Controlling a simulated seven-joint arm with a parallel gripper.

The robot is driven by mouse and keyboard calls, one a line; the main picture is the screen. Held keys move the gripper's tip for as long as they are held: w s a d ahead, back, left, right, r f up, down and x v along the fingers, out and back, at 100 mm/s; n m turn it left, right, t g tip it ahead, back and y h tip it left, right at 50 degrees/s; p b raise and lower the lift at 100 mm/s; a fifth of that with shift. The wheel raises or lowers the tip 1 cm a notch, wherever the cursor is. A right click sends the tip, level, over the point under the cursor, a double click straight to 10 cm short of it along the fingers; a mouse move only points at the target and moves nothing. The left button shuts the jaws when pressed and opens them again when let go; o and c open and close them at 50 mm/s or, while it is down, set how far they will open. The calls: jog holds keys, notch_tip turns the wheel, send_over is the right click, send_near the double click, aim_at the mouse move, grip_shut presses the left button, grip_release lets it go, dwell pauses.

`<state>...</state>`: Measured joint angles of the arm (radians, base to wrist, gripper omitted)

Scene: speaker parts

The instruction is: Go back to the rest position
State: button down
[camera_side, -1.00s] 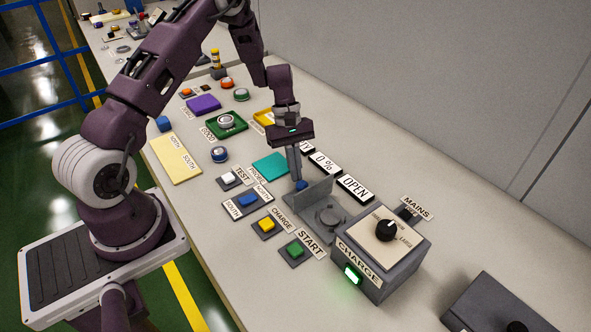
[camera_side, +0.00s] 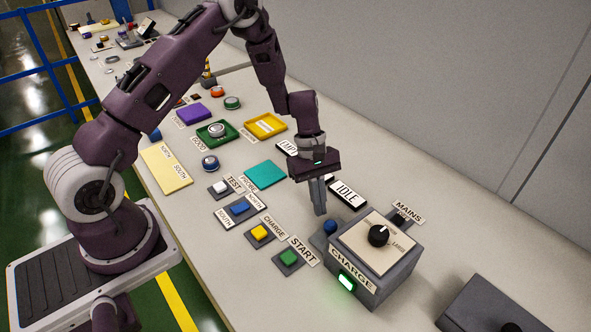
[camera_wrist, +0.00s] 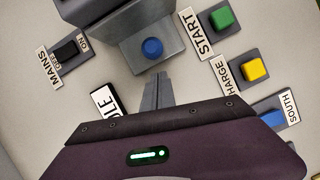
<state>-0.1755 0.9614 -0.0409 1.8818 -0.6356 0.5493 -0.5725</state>
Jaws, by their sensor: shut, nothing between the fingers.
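My gripper (camera_side: 319,210) is shut and empty, pointing down above the bench in the side view. Its fingers show in the wrist view (camera_wrist: 158,88), where the gripper body fills the bottom. Just beyond the fingertips is a grey fixture with a blue knob (camera_side: 330,227) on top. The knob is round and clear of the fingers in the wrist view (camera_wrist: 152,48). A grey box marked CHARGE (camera_side: 370,268) stands right beside the fixture, with a black dial on top and a lit green lamp.
The IDLE sign (camera_side: 347,194) lies behind the gripper, with the MAINS switch (camera_side: 399,219) to its right. Green START (camera_side: 289,258) and yellow CHARGE (camera_side: 262,234) buttons lie in front. Coloured trays lie farther up the bench. A dark box (camera_side: 490,305) is at lower right.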

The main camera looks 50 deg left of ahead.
jog(key=a, duration=0.2)
jog(key=shift+w+a+r, duration=0.1)
jog(key=shift+w+a, duration=0.25)
jog(key=s+r+m+t+y, duration=0.1)
jog(key=s+r+m, duration=0.1)
jog(key=r, duration=0.9)
jog(key=s+r+m+t, duration=0.1)
jog(key=s+r+m, duration=0.1)
jog(key=r, duration=0.8)
jog(key=s+r+m+t+y, duration=0.1)
jog(key=s+r+m, duration=0.2)
jog(key=s, duration=0.4)
jog(key=s+r+m+t+y, duration=0.1)
jog(key=s+r+m+t, duration=0.1)
jog(key=s, duration=0.5)
jog(key=s+d+r+m+t+y, duration=0.1)
jog(key=s+r+m, duration=0.3)
jog(key=s+m, duration=0.2)
jog(key=shift+s+t, duration=0.4)
jog(key=shift+s, duration=0.3)
jog(key=shift+d+r, duration=0.1)
